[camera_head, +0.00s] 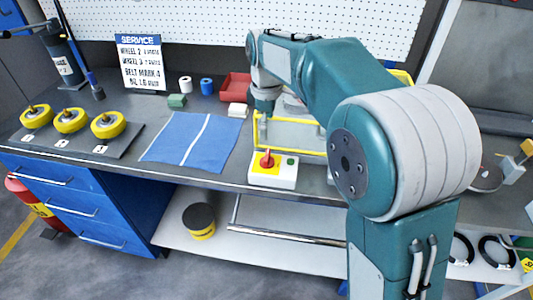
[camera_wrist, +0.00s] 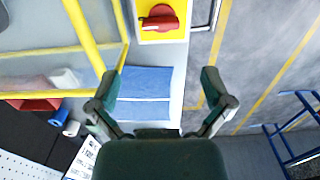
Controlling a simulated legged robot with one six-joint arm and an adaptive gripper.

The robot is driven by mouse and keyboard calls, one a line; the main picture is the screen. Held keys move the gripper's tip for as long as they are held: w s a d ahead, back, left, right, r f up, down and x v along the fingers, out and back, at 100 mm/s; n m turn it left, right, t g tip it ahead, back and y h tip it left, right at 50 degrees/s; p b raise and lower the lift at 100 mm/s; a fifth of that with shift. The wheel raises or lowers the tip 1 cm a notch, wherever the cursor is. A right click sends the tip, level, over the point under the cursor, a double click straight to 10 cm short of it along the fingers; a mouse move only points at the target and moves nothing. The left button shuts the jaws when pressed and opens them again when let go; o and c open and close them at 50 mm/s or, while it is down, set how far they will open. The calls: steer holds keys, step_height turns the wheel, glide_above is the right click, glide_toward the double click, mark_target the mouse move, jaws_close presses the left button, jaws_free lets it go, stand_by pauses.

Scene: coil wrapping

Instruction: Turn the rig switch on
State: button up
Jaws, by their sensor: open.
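The rig switch (camera_head: 285,181) is a white box at the bench's front edge, with a red rotary knob (camera_head: 267,161) on a yellow plate and a green round button (camera_head: 291,161). In the wrist view the switch box (camera_wrist: 172,37) is at the top centre, its red knob (camera_wrist: 160,22) lying roughly crosswise in the picture. My gripper (camera_wrist: 159,76) is open and empty, its two fingers spread wide. In the wrist view the knob appears beyond the fingertips, apart from them. In the head view my wrist hangs above the bench behind the switch; the fingers are not clear there.
A yellow frame (camera_head: 292,151) stands right behind the switch. A blue mat (camera_head: 165,150) lies to its left, with several yellow wheels (camera_head: 70,121) further left. A red bin (camera_head: 236,85), a green block (camera_head: 177,101) and two rolls sit behind. A handrail (camera_head: 285,236) runs below the bench.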

mark_target(267, 154)
step_height(267, 154, down, 10)
steer(key=shift+f, duration=0.1)
stand_by(0.4)
steer(key=c, duration=1)
